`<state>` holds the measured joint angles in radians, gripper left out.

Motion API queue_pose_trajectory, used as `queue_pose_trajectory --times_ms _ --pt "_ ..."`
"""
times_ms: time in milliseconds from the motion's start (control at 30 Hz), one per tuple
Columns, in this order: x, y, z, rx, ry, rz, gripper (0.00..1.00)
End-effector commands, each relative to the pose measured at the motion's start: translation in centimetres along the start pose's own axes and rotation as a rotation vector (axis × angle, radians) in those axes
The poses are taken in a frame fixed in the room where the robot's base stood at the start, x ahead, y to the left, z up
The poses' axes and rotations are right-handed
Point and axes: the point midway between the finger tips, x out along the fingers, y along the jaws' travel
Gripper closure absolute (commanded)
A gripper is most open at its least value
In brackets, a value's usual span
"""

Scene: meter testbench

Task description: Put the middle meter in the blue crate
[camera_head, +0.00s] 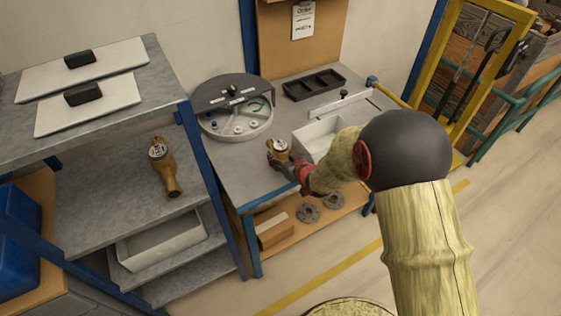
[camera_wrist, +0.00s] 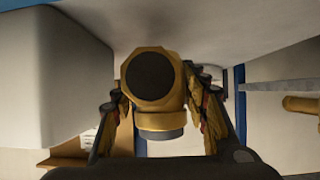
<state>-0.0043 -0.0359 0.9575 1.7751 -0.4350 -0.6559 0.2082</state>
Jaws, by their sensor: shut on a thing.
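A brass meter (camera_head: 279,147) with a pale round dial is held in my gripper (camera_head: 284,160) over the front of the grey bench. In the wrist view, this brass meter (camera_wrist: 153,80) sits between the two fingers, its dark round end facing the camera. My gripper is shut on it; whether the meter touches the bench is unclear. A second brass meter (camera_head: 163,168) lies on the grey shelf at left. A blue crate (camera_head: 17,245) is at the far left, partly cut off by the picture edge, its inside mostly hidden.
A round grey-and-white tray (camera_head: 235,130) with small parts, a black divided tray (camera_head: 314,84) and a white bin (camera_head: 304,136) are on the bench (camera_head: 235,177). A blue-legged shelf rack (camera_head: 95,205) stands between bench and crate. Floor at front right is clear.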

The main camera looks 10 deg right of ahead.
Motion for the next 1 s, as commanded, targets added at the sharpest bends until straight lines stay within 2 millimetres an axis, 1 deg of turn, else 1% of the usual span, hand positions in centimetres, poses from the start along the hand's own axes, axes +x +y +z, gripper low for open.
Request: queue_pose_trajectory --times_ms 33,133,400,533,567,867,900,1000 --pt "0.5 0.0 1.0 0.001 0.0 0.0 1.0" --pt "1.0 0.0 1.7 0.001 0.002 0.0 1.0" --pt "1.0 0.0 1.7 0.0 0.003 0.0 1.0" --pt "1.2 0.0 2.1 0.0 0.003 0.0 1.0" --pt "1.2 -0.1 2.4 0.001 -0.002 0.0 0.56" --pt "1.1 -0.1 2.3 0.001 -0.002 0.0 0.39" --pt "1.1 -0.1 2.3 0.001 -0.002 0.0 0.37" --pt "1.1 -0.1 2.3 0.001 -0.002 0.0 0.37"
